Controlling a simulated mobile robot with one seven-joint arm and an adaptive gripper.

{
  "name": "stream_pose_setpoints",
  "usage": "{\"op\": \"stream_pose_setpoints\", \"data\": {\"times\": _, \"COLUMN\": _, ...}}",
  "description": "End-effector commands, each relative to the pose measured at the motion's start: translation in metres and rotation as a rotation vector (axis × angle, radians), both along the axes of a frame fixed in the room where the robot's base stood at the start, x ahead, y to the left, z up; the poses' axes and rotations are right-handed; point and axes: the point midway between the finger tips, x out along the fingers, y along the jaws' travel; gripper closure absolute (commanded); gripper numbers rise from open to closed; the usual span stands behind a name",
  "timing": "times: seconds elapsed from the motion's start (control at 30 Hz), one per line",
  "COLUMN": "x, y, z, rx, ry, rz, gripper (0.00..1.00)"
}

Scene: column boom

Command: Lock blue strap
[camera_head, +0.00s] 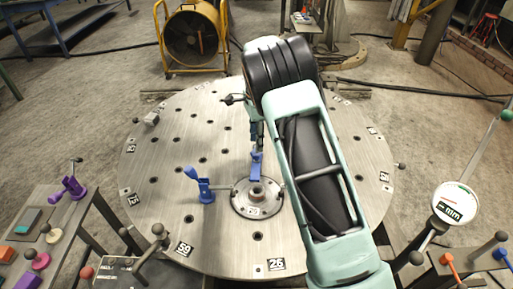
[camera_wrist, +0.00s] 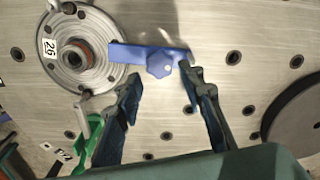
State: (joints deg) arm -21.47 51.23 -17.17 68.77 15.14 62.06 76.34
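The blue strap (camera_wrist: 125,52) is a flat bar with a blue lobed knob (camera_wrist: 159,64) on it. Its left end lies over the rim of a round metal flange (camera_wrist: 85,75) in the wrist view. In the head view the strap (camera_head: 255,172) stands just behind the flange (camera_head: 248,197). My gripper (camera_wrist: 163,76) is open, with its dark fingers apart on either side of the knob and nothing visibly held. Its right fingertip is close to the strap's right end; I cannot tell whether it touches. In the head view my gripper (camera_head: 256,140) is partly hidden by my arm.
The flange sits on a round drilled plate (camera_head: 180,140). A blue lever clamp (camera_head: 203,187) stands left of the flange. A green clamp (camera_wrist: 90,145) is near my left finger in the wrist view. A dial gauge (camera_head: 453,203) stands at the right. A side bench (camera_head: 60,240) is at the left.

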Motion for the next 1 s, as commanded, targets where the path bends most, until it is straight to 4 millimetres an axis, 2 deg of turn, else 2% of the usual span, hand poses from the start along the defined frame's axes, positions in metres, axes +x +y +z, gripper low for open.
{"op": "stream_pose_setpoints", "data": {"times": 0.03, "x": 0.001, "y": 0.000, "z": 0.014, "rx": 0.001, "ry": -0.005, "rz": 0.001, "gripper": 0.64}}
{"op": "stream_pose_setpoints", "data": {"times": 0.2, "x": 0.001, "y": 0.000, "z": 0.047, "rx": 0.000, "ry": -0.004, "rz": 0.000, "gripper": 0.64}}
{"op": "stream_pose_setpoints", "data": {"times": 0.4, "x": 0.000, "y": 0.000, "z": 0.070, "rx": 0.000, "ry": -0.002, "rz": -0.001, "gripper": 0.64}}
{"op": "stream_pose_setpoints", "data": {"times": 1.0, "x": -0.003, "y": -0.003, "z": 0.076, "rx": -0.007, "ry": 0.003, "rz": 0.008, "gripper": 0.64}}
